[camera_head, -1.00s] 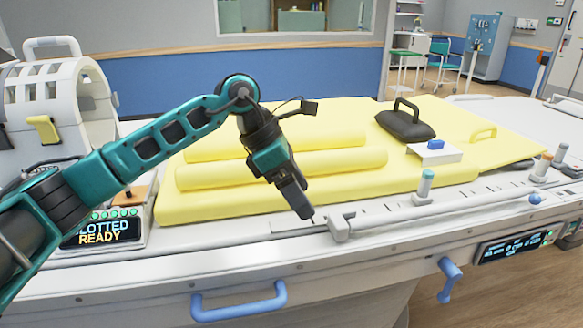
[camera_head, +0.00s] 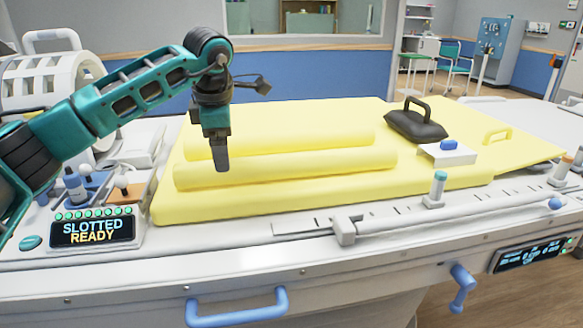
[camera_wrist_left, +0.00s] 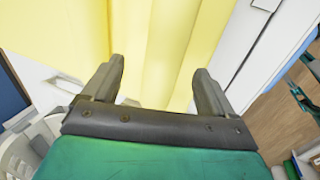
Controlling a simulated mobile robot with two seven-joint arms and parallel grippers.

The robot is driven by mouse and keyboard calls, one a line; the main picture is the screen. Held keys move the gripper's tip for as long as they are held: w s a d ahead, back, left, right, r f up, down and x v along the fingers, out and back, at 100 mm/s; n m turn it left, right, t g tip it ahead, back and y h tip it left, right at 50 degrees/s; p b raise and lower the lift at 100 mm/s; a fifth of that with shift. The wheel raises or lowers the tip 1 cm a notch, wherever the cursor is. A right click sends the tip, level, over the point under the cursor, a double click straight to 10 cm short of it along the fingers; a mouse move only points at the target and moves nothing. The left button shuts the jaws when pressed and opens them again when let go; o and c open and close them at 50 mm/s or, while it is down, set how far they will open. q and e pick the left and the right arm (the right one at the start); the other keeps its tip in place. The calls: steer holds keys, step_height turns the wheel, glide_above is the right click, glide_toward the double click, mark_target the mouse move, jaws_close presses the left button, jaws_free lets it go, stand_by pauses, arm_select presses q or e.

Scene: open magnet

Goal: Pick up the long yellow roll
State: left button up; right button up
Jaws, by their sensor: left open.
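Two long yellow rolls lie side by side on the yellow mat (camera_head: 480,178) on the table. The front roll (camera_head: 310,167) is the longer one in view, and the back roll (camera_head: 300,139) lies just behind it. My left gripper (camera_head: 221,168) points down over the left part of the front roll, hiding a bit of both rolls. In the left wrist view the open, empty fingers (camera_wrist_left: 158,92) stand apart with yellow roll surface (camera_wrist_left: 165,45) beyond and between them. I cannot tell whether they touch it. My right gripper is not in view.
A black handled pad (camera_head: 415,125) and a white block with a blue knob (camera_head: 448,153) lie on the right of the mat. A rail with a teal-topped post (camera_head: 437,188) runs along the front. A display box (camera_head: 92,231) reading "SLOTTED READY" stands at left.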

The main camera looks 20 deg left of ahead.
arm_select(q)
steer(key=x, duration=0.5)
steer(key=shift+s+d+f+b, duration=0.2)
steer(key=shift+d+b, duration=0.1)
steer(key=shift+b, duration=0.1)
steer(key=c, duration=1.2)
steer(key=shift+o, duration=0.2)
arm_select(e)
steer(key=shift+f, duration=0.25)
arm_select(q)
steer(key=shift+r, duration=0.15)
